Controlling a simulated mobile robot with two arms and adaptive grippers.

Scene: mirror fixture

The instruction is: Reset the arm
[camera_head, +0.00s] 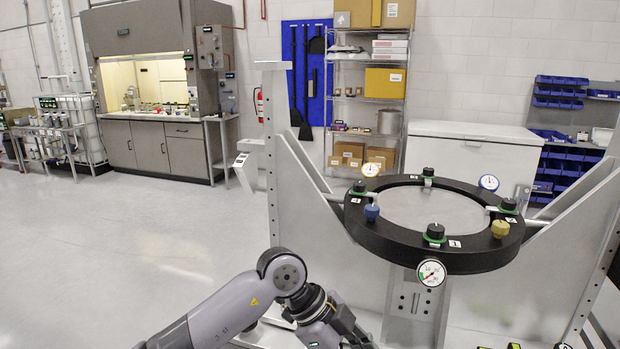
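My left arm (235,307) comes in from the bottom left and bends at a grey elbow-like joint. Its dark wrist end and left gripper (348,328) are at the bottom edge, in front of the mirror fixture. The fingertips are cut off or hidden, so I cannot tell whether it is open or shut. The fixture's black ring (385,237) carries dark knobs, a blue knob (372,213), a yellow knob (500,228) and several dial gauges, one at the front (431,272). The ring is to the right of and above my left gripper. I make out no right gripper.
A grey upright post (273,165) and slanted plates (575,255) flank the ring. Small black and yellow-green pieces (512,346) show at the bottom right edge, unclear. A white chest (470,150), shelves and a fume hood (150,90) stand behind. The left floor is clear.

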